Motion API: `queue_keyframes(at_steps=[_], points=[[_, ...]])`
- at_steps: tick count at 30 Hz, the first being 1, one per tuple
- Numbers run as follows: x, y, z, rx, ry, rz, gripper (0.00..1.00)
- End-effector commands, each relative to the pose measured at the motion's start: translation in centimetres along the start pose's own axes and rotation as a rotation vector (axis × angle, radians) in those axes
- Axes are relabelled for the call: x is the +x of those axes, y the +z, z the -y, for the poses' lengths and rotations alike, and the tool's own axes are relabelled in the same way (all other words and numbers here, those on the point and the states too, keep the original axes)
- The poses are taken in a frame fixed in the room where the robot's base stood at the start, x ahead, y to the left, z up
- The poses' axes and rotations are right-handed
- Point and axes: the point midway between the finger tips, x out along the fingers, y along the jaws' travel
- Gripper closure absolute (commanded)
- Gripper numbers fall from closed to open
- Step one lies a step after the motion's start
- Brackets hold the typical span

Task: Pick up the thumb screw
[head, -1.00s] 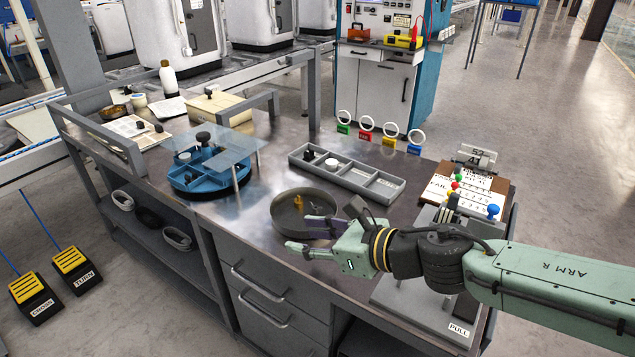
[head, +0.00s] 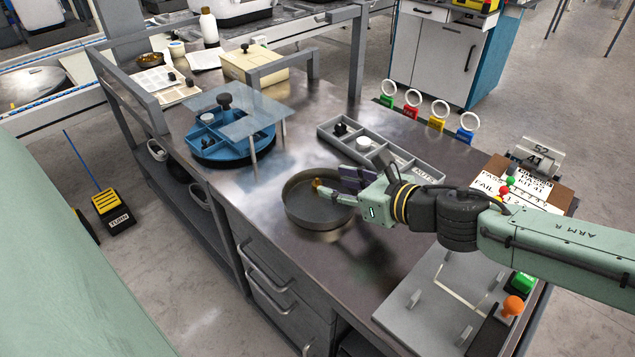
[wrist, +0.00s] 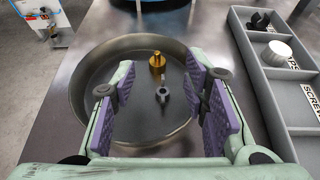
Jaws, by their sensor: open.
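A round dark metal pan (head: 300,212) stands on the bench. In the wrist view the fingers (wrist: 161,88) are to either side of the grey piece, with the brass piece beyond, between and past the tips.
A blue round organiser (head: 225,145) under a clear raised plate (head: 245,118) stands behind left. A grey fixture plate (head: 425,300) lies at front right.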

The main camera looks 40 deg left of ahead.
Motion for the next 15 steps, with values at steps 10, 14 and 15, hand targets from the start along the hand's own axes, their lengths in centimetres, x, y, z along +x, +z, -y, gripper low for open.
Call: queue_keyframes(at_steps=[10,14,15], points=[[4.4,0.2,-0.5,0.002,0.003,0.002,0.59],[5.1,0.1,-0.4,0.0,0.001,0.0,0.59],[5.2,0.1,-0.4,0.0,0.0,0.0,0.59]])
